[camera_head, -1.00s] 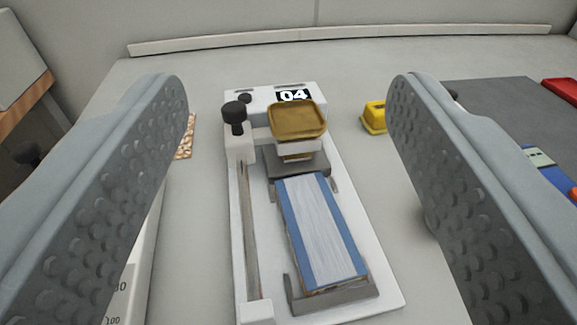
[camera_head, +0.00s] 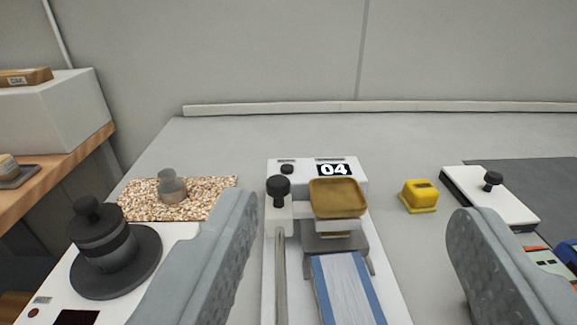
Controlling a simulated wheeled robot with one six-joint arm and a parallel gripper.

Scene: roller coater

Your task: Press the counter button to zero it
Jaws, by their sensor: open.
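The white roller coater (camera_head: 385,272) stands in the middle of the view. Its counter display (camera_head: 334,170) at the back reads 04. A small black button (camera_head: 287,169) sits on the back block, left of the display. A larger black knob (camera_head: 278,186) stands on a post just in front of it. A tan tray (camera_head: 337,197) and a blue-edged strip (camera_head: 346,290) lie along the coater. My gripper (camera_head: 355,215) is open, its two textured fingers apart on either side of the coater. Nothing is between them in contact with the fingers.
A yellow block (camera_head: 419,195) and a white plate with black knob (camera_head: 505,203) stand to the right. A speckled board (camera_head: 205,194) with a grey weight (camera_head: 171,187) and a dark round device (camera_head: 103,245) are at left. The bench behind the coater is clear.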

